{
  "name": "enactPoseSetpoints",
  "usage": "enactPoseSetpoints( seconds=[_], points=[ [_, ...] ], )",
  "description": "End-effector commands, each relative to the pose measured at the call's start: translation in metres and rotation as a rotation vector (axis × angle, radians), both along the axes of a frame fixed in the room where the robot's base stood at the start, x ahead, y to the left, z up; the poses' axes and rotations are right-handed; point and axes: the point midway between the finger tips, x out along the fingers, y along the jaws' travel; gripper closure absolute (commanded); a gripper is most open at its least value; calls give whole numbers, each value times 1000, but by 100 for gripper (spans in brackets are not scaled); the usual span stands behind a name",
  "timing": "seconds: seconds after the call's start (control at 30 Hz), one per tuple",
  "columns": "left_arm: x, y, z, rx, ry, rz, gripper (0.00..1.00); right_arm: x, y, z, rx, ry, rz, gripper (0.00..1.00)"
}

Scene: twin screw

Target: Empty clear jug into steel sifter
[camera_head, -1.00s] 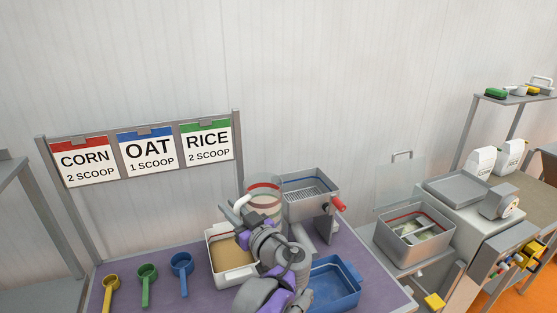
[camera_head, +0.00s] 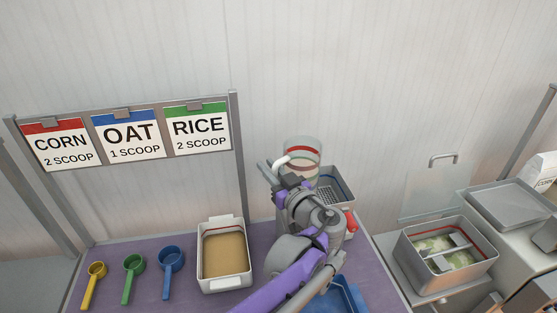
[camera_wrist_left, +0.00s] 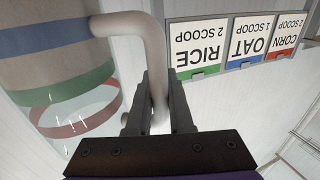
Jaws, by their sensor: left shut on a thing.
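The clear jug (camera_head: 303,157), with coloured bands and a white handle, is in the air above the steel sifter and looks about upright. My left gripper (camera_head: 277,168) is shut on the jug's handle. In the left wrist view, which is upside down, the fingers (camera_wrist_left: 157,95) close around the handle beside the clear jug (camera_wrist_left: 85,75); something tan-grey shows in the jug's lower part. The steel sifter (camera_head: 343,183), an open box with a slotted bottom and a red knob, is partly hidden behind the jug and my arm. My right gripper is out of view.
A white tub of tan material (camera_head: 225,285) stands left of my arm. Yellow (camera_head: 95,271), green (camera_head: 132,266) and blue (camera_head: 171,261) scoops lie at left. A blue bin (camera_head: 345,300) is partly under my arm. A sign rack (camera_head: 126,108) stands behind.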

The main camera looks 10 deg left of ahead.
Motion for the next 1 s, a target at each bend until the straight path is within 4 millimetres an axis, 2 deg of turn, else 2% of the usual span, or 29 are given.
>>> enactPoseSetpoints(
  seconds=[0.27, 0.6, 0.8, 1.0],
  points=[
    [-2, 1, 8, 51, 56, 1, 100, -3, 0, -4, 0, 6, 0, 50],
    [-6, 5, 36, 209, 228, 0, 100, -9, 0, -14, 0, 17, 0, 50],
    [-4, 2, 48, 337, 369, -2, 100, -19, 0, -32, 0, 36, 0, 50],
    [-2, 2, 54, 353, 384, -1, 100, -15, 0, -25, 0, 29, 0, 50]
  ],
)
